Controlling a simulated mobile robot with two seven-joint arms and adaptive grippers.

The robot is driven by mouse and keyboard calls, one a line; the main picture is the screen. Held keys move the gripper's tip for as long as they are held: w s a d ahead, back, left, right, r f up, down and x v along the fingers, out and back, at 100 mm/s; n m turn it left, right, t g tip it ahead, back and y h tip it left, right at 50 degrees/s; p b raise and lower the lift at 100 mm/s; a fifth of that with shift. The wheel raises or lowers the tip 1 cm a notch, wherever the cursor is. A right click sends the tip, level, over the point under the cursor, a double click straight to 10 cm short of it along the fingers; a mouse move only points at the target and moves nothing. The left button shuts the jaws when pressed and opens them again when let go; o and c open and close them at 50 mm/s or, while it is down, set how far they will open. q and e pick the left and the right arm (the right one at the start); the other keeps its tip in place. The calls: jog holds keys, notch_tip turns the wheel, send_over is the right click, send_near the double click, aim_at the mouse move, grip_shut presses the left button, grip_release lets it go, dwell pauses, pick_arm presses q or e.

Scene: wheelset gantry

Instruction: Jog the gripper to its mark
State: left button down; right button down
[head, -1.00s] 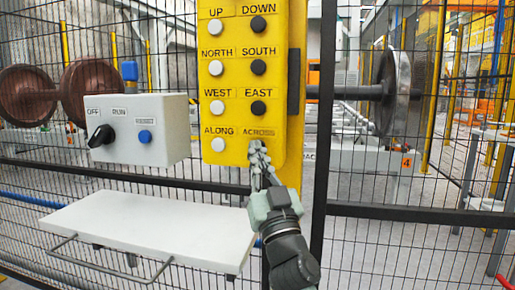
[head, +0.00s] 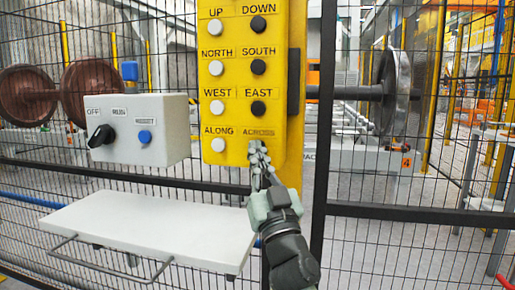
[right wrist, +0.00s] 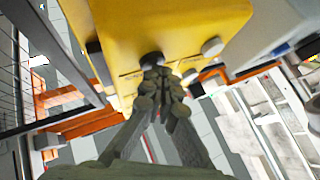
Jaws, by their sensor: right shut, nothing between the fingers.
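The yellow pendant (head: 228,90) faces me in the middle of the head view. It carries white buttons on the left and black ones on the right, labelled UP, DOWN, NORTH, SOUTH, WEST, EAST, ALONG and ACROSS. My right gripper (head: 259,152) is shut and empty, its fingertips at the ACROSS place and hiding that button. In the right wrist view a black button (right wrist: 152,59) shows right at the tips of my shut fingers. I cannot tell whether they touch it or press it. My left gripper is not in view. No mark is visible.
A grey box (head: 165,120) with a black rotary switch (head: 102,136) and a blue button (head: 145,137) is left of the pendant. A white shelf (head: 150,230) with a handle sits below. Behind the mesh fence stand a brown wheelset (head: 90,90) and a grey wheel (head: 397,85).

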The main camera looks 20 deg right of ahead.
jog(key=shift+s, duration=0.1)
dwell(0.3)
jog(key=shift+s+a, duration=0.45)
jog(key=shift+s, duration=0.15)
jog(key=shift+s+a, duration=0.7)
jog(key=shift+s, duration=0.35)
jog(key=shift+s+a, duration=0.7)
jog(key=shift+s, duration=0.3)
